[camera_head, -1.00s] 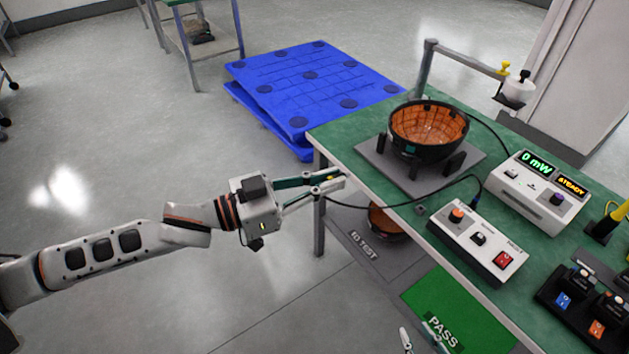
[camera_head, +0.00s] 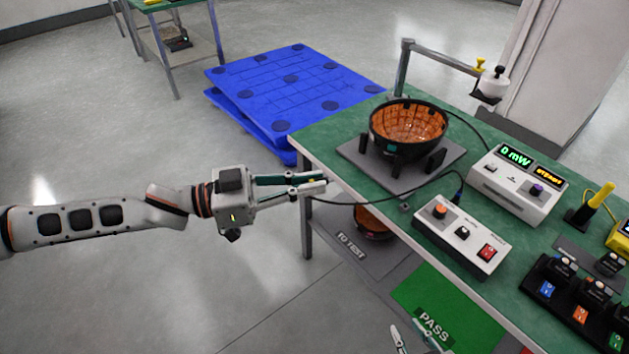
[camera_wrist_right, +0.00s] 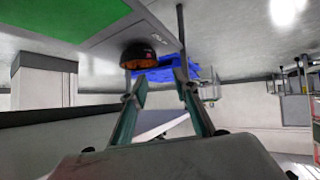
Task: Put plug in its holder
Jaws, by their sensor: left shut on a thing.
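My left gripper (camera_head: 318,187) is shut at the near left edge of the green table (camera_head: 325,147). It holds the plug, which is mostly hidden between the fingertips. A black cable (camera_head: 400,197) runs from there over the table to a white control box (camera_head: 462,236) with an orange knob and a red switch. A small grey fitting (camera_head: 405,207) sits at the table's front edge, right of the gripper; I cannot tell whether it is the plug's holder. My right gripper (camera_head: 420,338) is at the bottom of the head view. In the right wrist view its fingers (camera_wrist_right: 162,84) are apart and empty.
A black bowl with orange lining (camera_head: 408,124) stands on a grey plate on the table. A white meter (camera_head: 517,185) reads 0 mW. A lamp arm (camera_head: 440,55) rises behind. Blue pallets (camera_head: 290,90) lie on the floor. A green PASS mat (camera_head: 450,310) lies below the table.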

